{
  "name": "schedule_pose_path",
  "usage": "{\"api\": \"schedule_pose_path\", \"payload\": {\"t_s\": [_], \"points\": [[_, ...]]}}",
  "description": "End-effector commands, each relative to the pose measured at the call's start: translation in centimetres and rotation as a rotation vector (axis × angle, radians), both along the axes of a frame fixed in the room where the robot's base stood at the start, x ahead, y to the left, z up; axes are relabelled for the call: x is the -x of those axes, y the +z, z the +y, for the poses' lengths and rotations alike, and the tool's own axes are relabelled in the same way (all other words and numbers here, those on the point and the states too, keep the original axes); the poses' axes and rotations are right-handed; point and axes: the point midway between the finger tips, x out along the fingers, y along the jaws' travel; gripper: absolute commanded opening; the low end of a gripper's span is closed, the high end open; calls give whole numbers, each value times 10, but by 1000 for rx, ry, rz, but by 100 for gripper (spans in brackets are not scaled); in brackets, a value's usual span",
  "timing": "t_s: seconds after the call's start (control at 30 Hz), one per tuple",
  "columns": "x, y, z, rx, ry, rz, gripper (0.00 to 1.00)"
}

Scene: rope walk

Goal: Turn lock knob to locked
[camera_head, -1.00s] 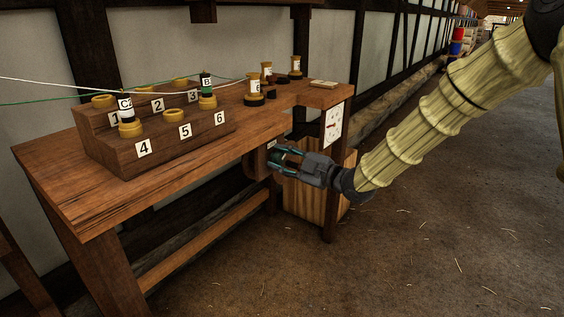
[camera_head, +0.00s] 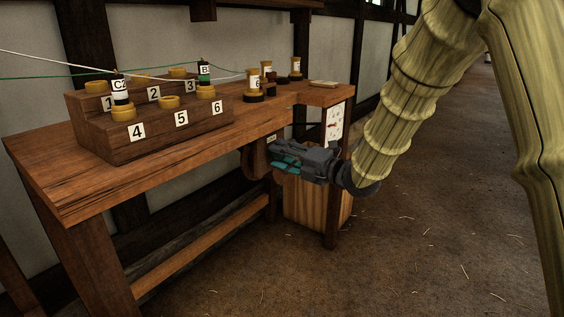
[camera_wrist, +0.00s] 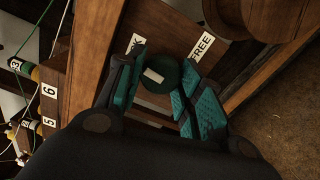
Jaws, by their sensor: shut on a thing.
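The lock knob (camera_wrist: 166,76) is a dark green disc with a short pale mark on its left part, in the wrist view. A partly covered label ending in K (camera_wrist: 135,43) is at its upper left and a FREE label (camera_wrist: 202,47) at its upper right. I cannot tell exactly which label the mark points to. My gripper (camera_wrist: 163,84) has its teal fingers on both sides of the knob, shut on it. In the head view my gripper (camera_head: 282,161) is at the brown wooden housing (camera_head: 255,160) under the bench edge, and the knob is hidden there.
The wooden bench (camera_head: 60,185) carries a stepped, numbered rack (camera_head: 160,143) with bobbins and strung cords. More bobbins (camera_head: 267,75) stand at the back. A wooden bin (camera_head: 305,205) is below my gripper. A white dial card (camera_head: 334,124) hangs close by. The floor at right is clear.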

Motion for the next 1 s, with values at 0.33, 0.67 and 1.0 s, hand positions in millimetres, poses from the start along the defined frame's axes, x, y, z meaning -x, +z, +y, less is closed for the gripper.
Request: {"api": "schedule_pose_path", "payload": {"t_s": [0.33, 0.67, 1.0], "points": [[-1, -1, -1, 83, -1, -114, 12], [0, -1, 0, 97, 0, -132, 12], [1, -2, 0, 97, 0, -130, 56]]}}
